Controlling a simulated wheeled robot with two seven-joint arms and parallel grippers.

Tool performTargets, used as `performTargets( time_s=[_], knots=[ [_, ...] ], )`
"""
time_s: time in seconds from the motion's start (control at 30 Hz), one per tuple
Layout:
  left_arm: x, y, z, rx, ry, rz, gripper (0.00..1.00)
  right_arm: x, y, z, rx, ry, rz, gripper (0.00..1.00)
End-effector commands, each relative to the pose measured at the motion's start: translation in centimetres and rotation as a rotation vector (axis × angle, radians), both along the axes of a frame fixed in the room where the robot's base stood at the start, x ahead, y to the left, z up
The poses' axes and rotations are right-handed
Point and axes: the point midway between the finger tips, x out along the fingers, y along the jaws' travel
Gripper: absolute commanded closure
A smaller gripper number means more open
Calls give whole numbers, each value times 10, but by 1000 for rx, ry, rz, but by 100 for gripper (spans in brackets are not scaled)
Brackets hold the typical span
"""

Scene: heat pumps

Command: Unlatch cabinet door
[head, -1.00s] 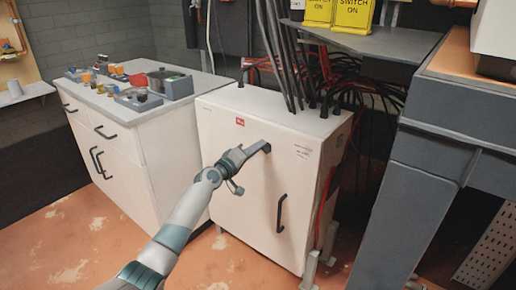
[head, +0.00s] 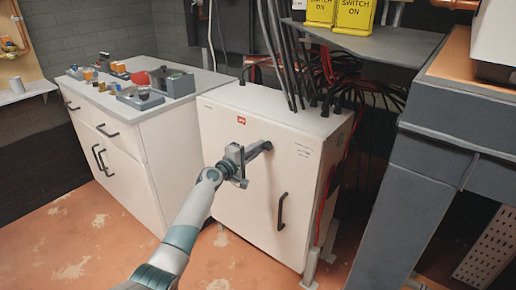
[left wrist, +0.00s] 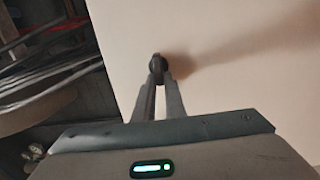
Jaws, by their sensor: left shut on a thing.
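The white cabinet (head: 250,190) stands in the middle of the head view, and its front door looks closed. A dark latch handle (head: 260,148) sits near the top of the door and slants up to the right. My left gripper (head: 248,156) is at the latch handle. In the left wrist view, its two fingers (left wrist: 158,72) are shut on the dark rounded end of the latch handle (left wrist: 157,62), against the pale door. The fingers hide part of the latch. A separate dark door handle (head: 282,211) runs upright lower on the door. My right gripper is not in view.
Thick black cables (head: 284,60) enter the cabinet top. A white counter (head: 160,115) with small items stands at left, and a grey workbench (head: 425,170) at right. Red cables hang along the cabinet's right side. The floor in front is clear.

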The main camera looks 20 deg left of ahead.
Motion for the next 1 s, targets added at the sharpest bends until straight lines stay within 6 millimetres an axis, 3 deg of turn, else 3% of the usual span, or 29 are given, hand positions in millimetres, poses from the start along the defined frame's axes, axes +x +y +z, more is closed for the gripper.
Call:
performTargets(
  time_s=[0.23, 0.27, 0.33, 0.77, 1.0],
  knots=[
    [0, 0, -1, -2, 2, 1, 100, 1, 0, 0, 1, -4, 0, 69],
    [0, 0, -1, -2, 2, 1, 85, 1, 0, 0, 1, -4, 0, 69],
    [0, 0, -1, -1, 1, 1, 71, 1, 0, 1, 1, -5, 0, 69],
    [-3, 2, 0, 0, 1, 1, 71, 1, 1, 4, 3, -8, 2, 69],
    [-22, 9, 0, 2, 2, 1, 71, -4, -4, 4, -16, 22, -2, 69]
  ],
)
